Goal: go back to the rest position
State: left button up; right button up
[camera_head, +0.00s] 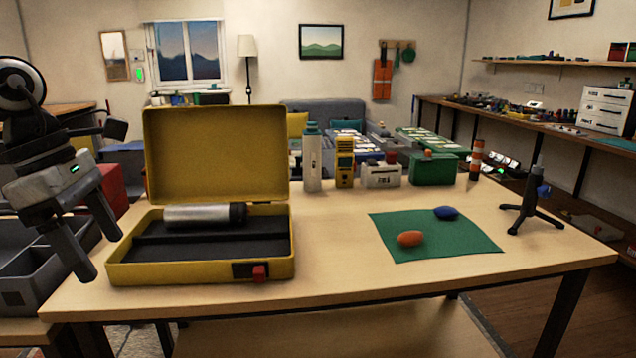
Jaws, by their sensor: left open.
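My left gripper (96,238) is at the left of the head view, in the air beside the left end of the table (340,273). Its two dark fingers point down and are apart, with nothing between them. To its right an open yellow case (214,160) stands on the table with its lid up. A silver cylinder with a dark end (205,216) lies in the case's back compartment. The front compartment looks empty. My right gripper is not in the view.
A green mat (450,243) holds an orange object (410,239) and a blue object (446,212). A small black tripod (527,205) stands at the right. A bottle (312,160), a yellow device (345,165) and a green box (433,169) line the back. The table's front middle is clear.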

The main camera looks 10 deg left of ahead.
pick_arm(q)
jog(key=d+f+n+t+h+p, duration=0.25)
jog(key=f+n+t, duration=0.5)
jog(key=n, duration=0.55)
jog(key=d+f+n+t+h+p, duration=0.2)
jog(key=d+f+n+t+h, duration=0.3)
jog(key=f+n, duration=0.65)
jog(key=s+d+f+n+g+y+p, duration=0.1)
jog(key=s+d+f+n+y, duration=0.2)
jog(key=n, duration=0.8)
jog(key=s+d+f+n+g+y+p, duration=0.2)
jog(key=s+d+f+n+y, duration=0.2)
jog(key=s+d+f+n, duration=0.3)
jog(key=d+n, duration=0.3)
jog(key=n, duration=0.2)
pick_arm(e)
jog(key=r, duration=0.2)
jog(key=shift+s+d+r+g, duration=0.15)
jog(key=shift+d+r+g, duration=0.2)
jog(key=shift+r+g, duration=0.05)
pick_arm(q)
jog(key=shift+c, duration=0.3)
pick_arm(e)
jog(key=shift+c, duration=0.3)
